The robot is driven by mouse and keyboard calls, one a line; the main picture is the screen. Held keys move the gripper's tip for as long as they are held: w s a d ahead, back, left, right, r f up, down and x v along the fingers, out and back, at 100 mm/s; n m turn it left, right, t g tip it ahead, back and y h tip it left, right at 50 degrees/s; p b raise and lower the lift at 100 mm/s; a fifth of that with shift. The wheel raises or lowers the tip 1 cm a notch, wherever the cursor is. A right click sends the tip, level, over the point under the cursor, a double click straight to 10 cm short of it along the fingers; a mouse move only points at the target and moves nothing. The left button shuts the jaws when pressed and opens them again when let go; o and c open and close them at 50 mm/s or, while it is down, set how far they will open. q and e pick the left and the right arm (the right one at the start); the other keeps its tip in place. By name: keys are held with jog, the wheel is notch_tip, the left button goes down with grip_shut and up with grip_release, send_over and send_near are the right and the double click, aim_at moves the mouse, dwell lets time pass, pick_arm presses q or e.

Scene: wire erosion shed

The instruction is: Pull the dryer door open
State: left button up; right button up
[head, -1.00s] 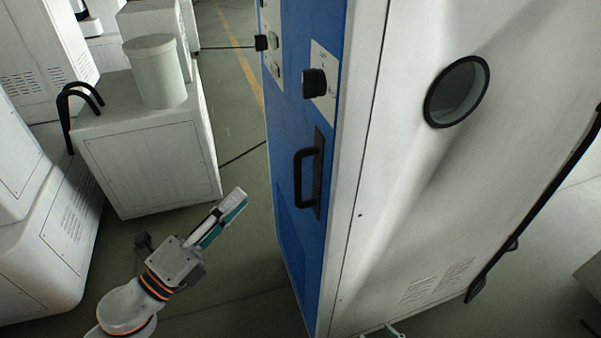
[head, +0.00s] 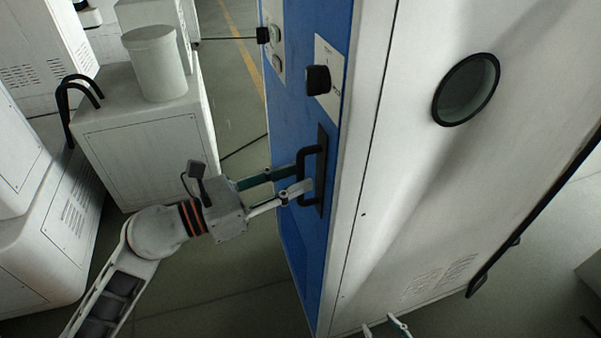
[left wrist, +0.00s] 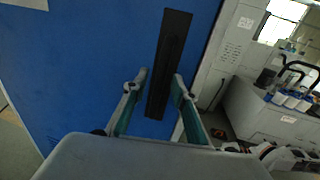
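The dryer door is the blue front panel (head: 290,240) of a tall cabinet. It looks closed. A black bar handle (head: 301,157) stands upright on a dark backing plate. My left gripper (head: 303,178) is at the handle with its fingers apart. In the head view the fingers reach to the bar, one slightly higher than the other. In the left wrist view the fingers (left wrist: 160,82) are spread on either side of the black handle strip (left wrist: 168,62). Contact with the bar cannot be told. My right gripper (head: 384,328) shows only two separated fingertips at the bottom edge.
A black knob (head: 318,80) sits above the handle. The cabinet's white side (head: 400,190) has a round window (head: 466,89). A white box unit (head: 145,135) carrying a white canister (head: 154,64) stands left of the door. Grey floor (head: 220,285) is clear before the door.

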pick_arm(q)
jog(key=shift+x, duration=1.05)
jog(key=shift+c, duration=0.4)
grip_shut()
